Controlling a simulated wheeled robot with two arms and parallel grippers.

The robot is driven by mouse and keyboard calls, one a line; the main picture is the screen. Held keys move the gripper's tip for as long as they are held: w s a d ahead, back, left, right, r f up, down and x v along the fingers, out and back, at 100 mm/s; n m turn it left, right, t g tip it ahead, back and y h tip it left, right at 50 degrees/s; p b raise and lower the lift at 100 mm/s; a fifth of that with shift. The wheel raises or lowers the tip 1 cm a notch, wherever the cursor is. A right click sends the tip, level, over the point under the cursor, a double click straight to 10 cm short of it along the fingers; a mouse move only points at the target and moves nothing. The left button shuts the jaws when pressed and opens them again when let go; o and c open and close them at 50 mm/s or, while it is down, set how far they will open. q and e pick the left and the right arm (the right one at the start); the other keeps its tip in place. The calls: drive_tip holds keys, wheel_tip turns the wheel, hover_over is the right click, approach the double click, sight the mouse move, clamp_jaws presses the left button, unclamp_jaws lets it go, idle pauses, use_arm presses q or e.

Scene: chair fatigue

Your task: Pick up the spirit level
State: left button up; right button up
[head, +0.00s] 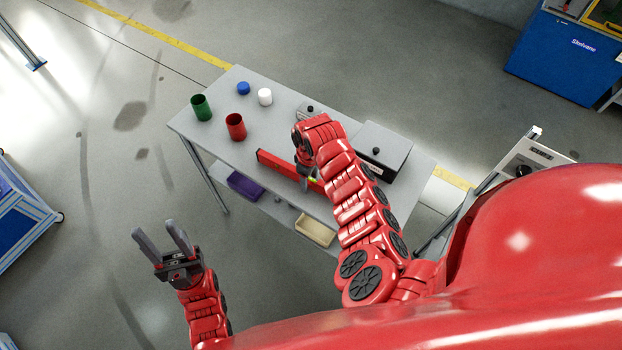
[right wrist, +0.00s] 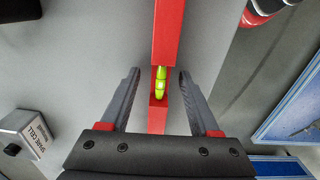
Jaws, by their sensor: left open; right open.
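The spirit level is a long red bar with a yellow-green vial. It lies on the grey table (head: 225,92) near its front edge. In the head view the spirit level (head: 275,162) is partly hidden behind my right arm. In the right wrist view the spirit level (right wrist: 167,40) runs between the open fingers of my right gripper (right wrist: 158,85), with its vial between the fingertips and a gap on each side. In the head view my right gripper (head: 305,180) is over the bar. My left gripper (head: 163,240) is open and empty, away from the table.
A green cup (head: 201,108), a red cup (head: 236,127), a blue cap (head: 243,88) and a white cylinder (head: 265,97) stand at the table's left. A grey box (head: 383,146) stands at its right. A purple bin (head: 244,186) and a beige bin (head: 316,229) are below.

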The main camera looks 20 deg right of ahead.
drive_tip(key=shift+f, duration=0.1)
clamp_jaws()
idle(0.3)
idle(1.1)
